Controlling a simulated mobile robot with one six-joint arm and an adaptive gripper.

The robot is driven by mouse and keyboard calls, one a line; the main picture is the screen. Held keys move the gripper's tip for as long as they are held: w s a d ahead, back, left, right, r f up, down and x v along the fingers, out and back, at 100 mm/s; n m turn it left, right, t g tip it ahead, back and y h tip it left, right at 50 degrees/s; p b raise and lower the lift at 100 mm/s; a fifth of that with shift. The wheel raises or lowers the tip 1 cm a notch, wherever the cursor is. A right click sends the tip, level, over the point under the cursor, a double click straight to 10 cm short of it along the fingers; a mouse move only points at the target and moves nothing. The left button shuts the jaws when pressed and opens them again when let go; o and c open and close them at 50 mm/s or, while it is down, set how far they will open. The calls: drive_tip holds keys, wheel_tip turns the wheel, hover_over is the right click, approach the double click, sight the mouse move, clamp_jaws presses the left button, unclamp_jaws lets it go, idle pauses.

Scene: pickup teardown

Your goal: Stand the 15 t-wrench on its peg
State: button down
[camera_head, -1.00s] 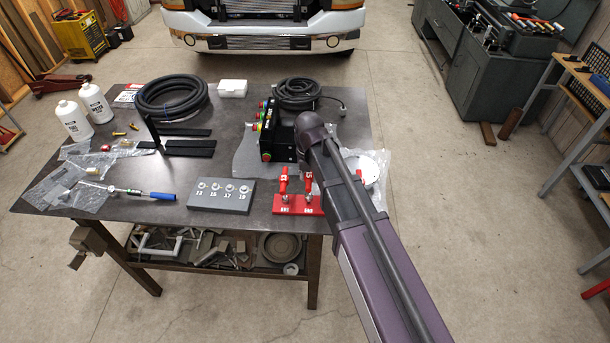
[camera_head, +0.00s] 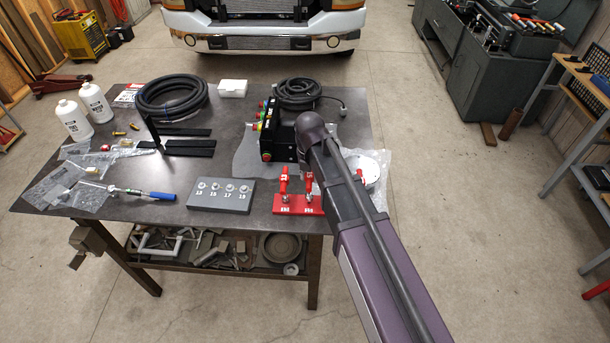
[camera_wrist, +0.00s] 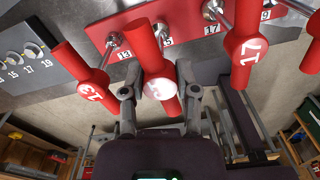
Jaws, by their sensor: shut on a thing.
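In the wrist view my gripper (camera_wrist: 159,106) is shut on the red 15 t-wrench (camera_wrist: 152,62), one finger on each side of its round hub. The hub's number is washed out by glare; the wrench lines up with the 15 label on the red rack (camera_wrist: 190,24). Its metal shank meets the rack there; I cannot tell whether it is lifted. The grey peg block (camera_head: 222,205) lies left of the rack in the head view, with bare pegs labelled 13 to 19, the 15 peg (camera_head: 215,187) second from left. My arm hides the gripper in the head view.
The 13 wrench (camera_wrist: 90,88) and 17 wrench (camera_wrist: 246,45) stand close on either side of my gripper. A black box with coloured buttons (camera_head: 282,145) is behind the rack. A blue-handled tool (camera_head: 160,196) lies left of the block. Bare table separates block and rack.

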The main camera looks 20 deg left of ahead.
drive_tip(key=shift+f+b, duration=0.6)
drive_tip(key=shift+f, duration=0.1)
drive_tip(key=shift+f, duration=0.15)
drive_tip(key=shift+c, duration=1.4)
unclamp_jaws()
drive_tip(key=shift+w+r+p, duration=0.15)
drive_tip(key=shift+r+p, duration=3.25)
drive_tip(key=shift+r, duration=0.15)
